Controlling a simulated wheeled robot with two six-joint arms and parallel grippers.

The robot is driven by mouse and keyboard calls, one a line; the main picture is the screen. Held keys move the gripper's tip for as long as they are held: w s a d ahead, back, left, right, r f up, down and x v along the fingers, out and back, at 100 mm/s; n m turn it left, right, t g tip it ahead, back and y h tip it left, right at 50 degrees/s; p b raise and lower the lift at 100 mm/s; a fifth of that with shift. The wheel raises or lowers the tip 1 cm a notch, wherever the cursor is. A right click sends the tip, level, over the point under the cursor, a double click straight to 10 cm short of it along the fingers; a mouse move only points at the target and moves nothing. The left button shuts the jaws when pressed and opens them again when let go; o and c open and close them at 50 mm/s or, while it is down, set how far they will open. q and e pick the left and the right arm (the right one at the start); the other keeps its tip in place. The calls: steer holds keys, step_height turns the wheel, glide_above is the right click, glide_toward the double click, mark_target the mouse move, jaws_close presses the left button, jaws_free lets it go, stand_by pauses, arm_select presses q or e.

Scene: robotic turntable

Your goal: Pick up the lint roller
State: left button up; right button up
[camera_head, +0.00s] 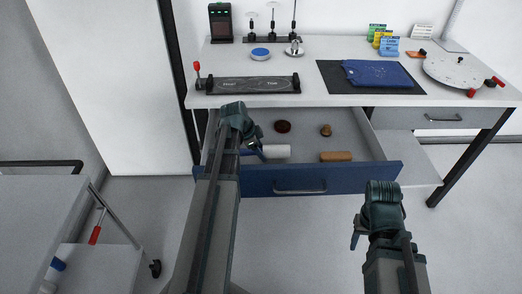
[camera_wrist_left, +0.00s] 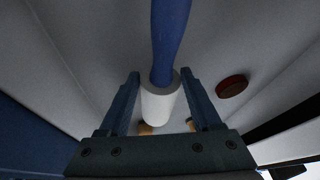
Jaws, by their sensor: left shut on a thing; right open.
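The lint roller shows a white roll (camera_head: 276,151) in the open drawer in the head view, with a bit of blue by my gripper. In the left wrist view its blue handle (camera_wrist_left: 169,40) runs upward from the white roll (camera_wrist_left: 162,104). My left gripper (camera_head: 256,150) reaches into the drawer; in the left wrist view its fingers (camera_wrist_left: 160,85) stand on either side of the lint roller, shut on it. I cannot tell whether the roller is clear of the drawer floor. My right gripper (camera_head: 357,238) hangs open in front of the drawer, its fingers mostly hidden.
The blue-fronted drawer (camera_head: 300,180) is pulled out below the desk (camera_head: 310,97). It also holds a dark round item (camera_head: 283,127), a small brown item (camera_head: 326,130) and a tan cylinder (camera_head: 336,156). A grey cart (camera_head: 40,215) stands at left. Floor before the drawer is clear.

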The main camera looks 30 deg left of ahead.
arm_select(q)
step_height(320, 180, up, 8)
steer(key=p, duration=0.7)
steer(key=shift+r, duration=0.2)
steer(key=shift+f, duration=0.1)
steer(key=o, duration=0.9)
steer(key=c, duration=0.6)
steer(key=shift+w+d, duration=0.1)
